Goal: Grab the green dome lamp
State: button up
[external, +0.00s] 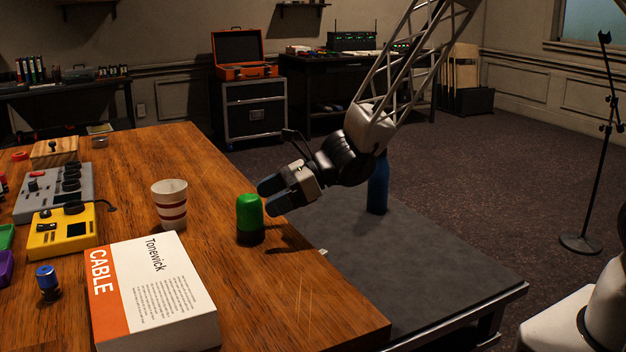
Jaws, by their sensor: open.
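The green dome lamp (249,214) stands upright on the wooden desk near its right edge. It has a rounded green top and a dark base. My gripper (272,199) is just to the right of the lamp and tilted down toward it. Its dark fingers point left at the lamp's upper part. It is open and appears empty. I cannot tell from this view whether a finger touches the lamp.
A striped paper cup (170,205) stands left of the lamp. A thick book (155,290) lies in front. A yellow device (65,231) and a grey device (55,193) sit further left. A blue bottle (378,184) stands on the dark side table (430,265).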

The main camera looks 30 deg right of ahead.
aim_at(249, 208)
jog(key=shift+a, duration=0.15)
jog(key=shift+x, duration=2.45)
jog(key=shift+f, duration=0.1)
jog(key=c, duration=1.1)
jog(key=shift+c, duration=0.2)
